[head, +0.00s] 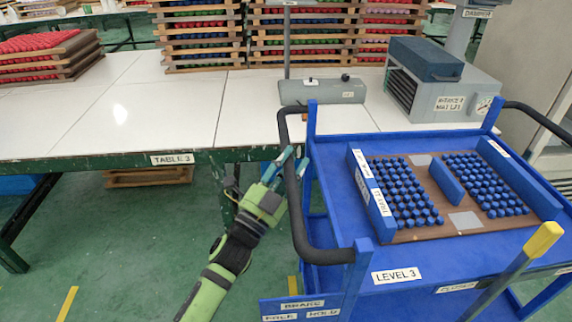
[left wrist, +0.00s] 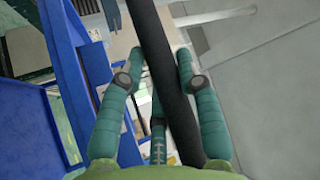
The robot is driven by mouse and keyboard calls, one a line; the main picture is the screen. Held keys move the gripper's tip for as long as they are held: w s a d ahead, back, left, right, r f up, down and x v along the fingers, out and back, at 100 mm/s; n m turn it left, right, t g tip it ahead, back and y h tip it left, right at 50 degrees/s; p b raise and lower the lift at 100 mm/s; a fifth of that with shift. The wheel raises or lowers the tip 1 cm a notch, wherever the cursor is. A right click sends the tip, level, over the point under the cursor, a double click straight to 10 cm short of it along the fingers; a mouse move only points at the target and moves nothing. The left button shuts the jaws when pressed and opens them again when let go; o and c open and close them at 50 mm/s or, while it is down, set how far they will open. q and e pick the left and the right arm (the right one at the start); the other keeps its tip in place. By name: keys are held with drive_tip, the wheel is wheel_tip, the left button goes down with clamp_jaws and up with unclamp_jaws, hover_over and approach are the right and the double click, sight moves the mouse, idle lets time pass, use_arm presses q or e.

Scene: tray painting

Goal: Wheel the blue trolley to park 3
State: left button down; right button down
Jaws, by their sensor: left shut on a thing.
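The blue trolley (head: 335,205) stands at the right in the head view, with a "LEVEL 3" label on its near edge. It has a black bar handle (head: 292,195) on its left side and another at the right. My left gripper (head: 288,163) is shut on the left handle. In the left wrist view the dark bar (left wrist: 172,80) runs between my left gripper's teal fingers (left wrist: 160,85), with blue trolley parts (left wrist: 68,70) to the left. My right gripper is not in view. No marking for park 3 shows.
A brown tray of blue pieces (head: 395,237) lies on the trolley. A yellow-tipped lever (head: 540,240) rises at its near right; a brake label (head: 303,304) is below. Table 3 (head: 165,110) stands close behind. Green floor (head: 120,250) with yellow marks (head: 66,303) is open at left.

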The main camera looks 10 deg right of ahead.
use_arm(q)
drive_tip(key=shift+s+d, duration=0.1)
drive_tip(key=shift+d, duration=0.05)
drive_tip(key=c, duration=0.8)
unclamp_jaws()
drive_tip(key=shift+d, duration=0.1)
drive_tip(key=shift+c, duration=0.2)
drive_tip(key=shift+a+f, duration=0.1)
drive_tip(key=shift+a, duration=0.1)
drive_tip(key=v, duration=1.1)
drive_tip(key=shift+s+a, duration=0.15)
drive_tip(key=shift+s, duration=0.2)
drive_tip(key=shift+f, duration=0.15)
